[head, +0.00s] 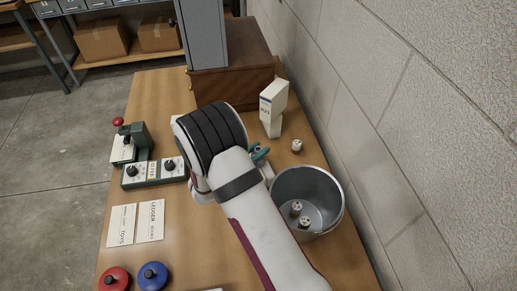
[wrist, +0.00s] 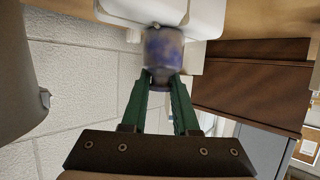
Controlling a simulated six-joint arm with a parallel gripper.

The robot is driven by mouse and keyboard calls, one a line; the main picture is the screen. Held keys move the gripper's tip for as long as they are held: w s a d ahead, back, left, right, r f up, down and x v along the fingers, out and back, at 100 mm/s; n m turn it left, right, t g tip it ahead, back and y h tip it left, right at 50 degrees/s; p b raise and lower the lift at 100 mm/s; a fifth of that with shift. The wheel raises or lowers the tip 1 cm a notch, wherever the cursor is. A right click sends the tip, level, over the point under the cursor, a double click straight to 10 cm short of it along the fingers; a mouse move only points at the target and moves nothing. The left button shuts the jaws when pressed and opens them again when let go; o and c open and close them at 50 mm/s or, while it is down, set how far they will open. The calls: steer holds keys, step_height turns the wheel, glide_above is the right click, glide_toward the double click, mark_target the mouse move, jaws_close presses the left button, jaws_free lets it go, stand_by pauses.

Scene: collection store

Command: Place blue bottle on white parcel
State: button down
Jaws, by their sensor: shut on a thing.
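My gripper (wrist: 162,82) is shut on the blue bottle (wrist: 163,48), which shows in the wrist view with a blotchy blue and pale body and a dark blue end between the green fingers. A white, rounded form (wrist: 205,16) at the top of the wrist view lies right behind or against the bottle's far end. It looks like the white parcel; whether they touch I cannot tell. In the head view only a bit of the green gripper (head: 260,153) shows beside my arm. The bottle is hidden there, and I cannot make out the parcel.
A metal bucket (head: 332,190) holding small pale pieces stands right of my arm, by the wall. A white labelled box (head: 273,97) and a small pale piece (head: 297,145) are behind. A brown chest (head: 240,85) stands at the back. Green switch gear (head: 140,174) and cards (head: 150,220) lie left.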

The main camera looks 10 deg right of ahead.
steer(key=shift+f, duration=0.15)
steer(key=c, duration=0.7)
jaws_free()
